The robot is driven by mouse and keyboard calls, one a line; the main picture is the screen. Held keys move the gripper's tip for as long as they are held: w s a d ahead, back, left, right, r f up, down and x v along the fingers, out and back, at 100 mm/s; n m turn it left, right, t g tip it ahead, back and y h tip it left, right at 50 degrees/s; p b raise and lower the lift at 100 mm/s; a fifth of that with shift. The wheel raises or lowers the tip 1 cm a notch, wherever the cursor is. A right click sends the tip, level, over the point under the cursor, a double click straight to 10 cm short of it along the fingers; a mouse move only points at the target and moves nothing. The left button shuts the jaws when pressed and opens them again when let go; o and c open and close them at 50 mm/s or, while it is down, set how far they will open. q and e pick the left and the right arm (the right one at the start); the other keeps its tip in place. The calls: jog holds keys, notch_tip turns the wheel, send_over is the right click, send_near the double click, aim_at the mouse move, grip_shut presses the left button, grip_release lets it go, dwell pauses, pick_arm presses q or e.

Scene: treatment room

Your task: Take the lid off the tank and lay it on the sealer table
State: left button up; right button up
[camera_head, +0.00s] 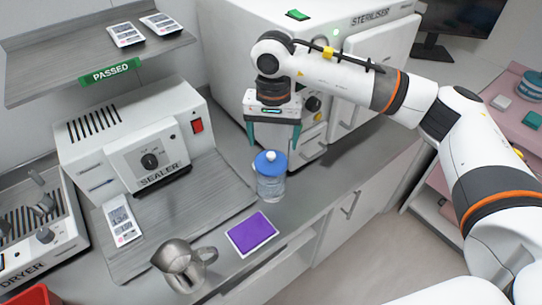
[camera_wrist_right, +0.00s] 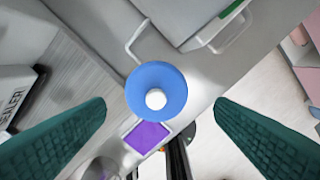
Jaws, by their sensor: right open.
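A clear tank (camera_head: 271,188) stands on the grey counter in the head view. Its blue lid (camera_head: 260,163) with a white knob (camera_head: 271,156) sits on top of it. The lid also shows from above in the right wrist view (camera_wrist_right: 157,76). My right gripper (camera_head: 273,144) is open above the lid, its fingers pointing down on either side and holding nothing. The sealer table (camera_head: 205,185) is the grey board left of the tank, with the sealer (camera_head: 135,135) standing at its back. My left gripper is not in view.
A purple pad (camera_head: 251,233) and a metal jug (camera_head: 182,262) stand in front of the tank. A white pouch (camera_head: 121,220) lies on the sealer table's left part; its right part is bare. The steriliser (camera_head: 345,45) stands behind my right gripper. A shelf (camera_head: 70,60) hangs above the sealer.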

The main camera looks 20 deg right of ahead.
aim_at(271, 155)
jog(key=f, duration=0.1)
jog(key=f+p, duration=0.1)
jog(key=f, duration=0.1)
jog(key=f+p, duration=0.1)
jog(key=shift+a+f, duration=0.25)
jog(key=shift+f, duration=0.25)
jog(key=shift+s, duration=0.2)
jog(key=c, duration=1.7)
jog(key=shift+f, duration=0.1)
grip_shut()
